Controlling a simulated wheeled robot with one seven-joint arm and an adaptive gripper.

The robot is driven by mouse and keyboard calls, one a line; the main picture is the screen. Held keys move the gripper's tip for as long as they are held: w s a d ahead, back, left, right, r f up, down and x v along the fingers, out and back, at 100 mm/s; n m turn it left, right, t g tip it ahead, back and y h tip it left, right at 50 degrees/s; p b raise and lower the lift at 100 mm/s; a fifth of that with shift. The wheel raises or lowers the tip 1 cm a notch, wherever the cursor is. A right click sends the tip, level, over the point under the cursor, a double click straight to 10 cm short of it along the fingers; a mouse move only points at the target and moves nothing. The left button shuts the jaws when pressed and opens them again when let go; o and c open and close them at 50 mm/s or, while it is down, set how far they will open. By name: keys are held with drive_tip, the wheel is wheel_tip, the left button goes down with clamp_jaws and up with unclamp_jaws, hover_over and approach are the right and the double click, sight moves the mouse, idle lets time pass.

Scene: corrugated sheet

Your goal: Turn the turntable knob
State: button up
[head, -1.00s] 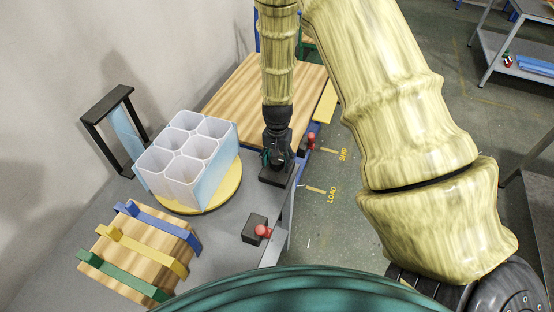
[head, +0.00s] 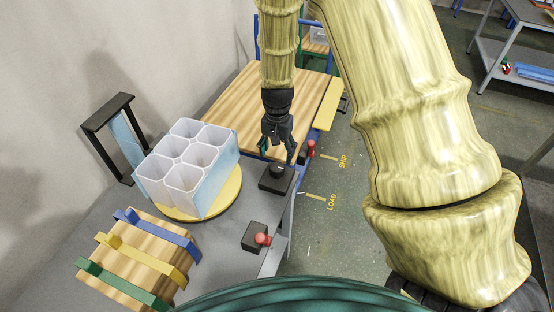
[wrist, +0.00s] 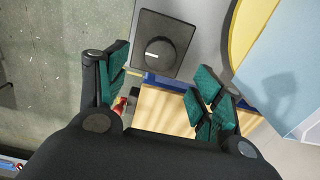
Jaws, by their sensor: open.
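The turntable knob (wrist: 160,54) is a round black dial with a short white mark, on a square black base (wrist: 146,20). In the head view the knob (head: 277,171) sits on the grey table near its right edge. My gripper (head: 278,158) is just above the knob, open and apart from it. In the wrist view my gripper's green-padded fingers (wrist: 160,78) are spread with nothing between them, and the knob lies beyond them. The yellow turntable (head: 231,200) carries a white block of several open cells (head: 170,170) with a light blue side.
A second black box with a red knob (head: 263,239) is at the table's near edge. Another red knob (head: 310,148) stands right of my gripper. A striped wooden board (head: 130,270), a black frame (head: 97,140) and a wooden deck (head: 235,100) surround the turntable.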

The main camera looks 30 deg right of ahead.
sight(277, 167)
drive_tip(key=shift+r, duration=1.9)
drive_tip(key=shift+a, duration=0.1)
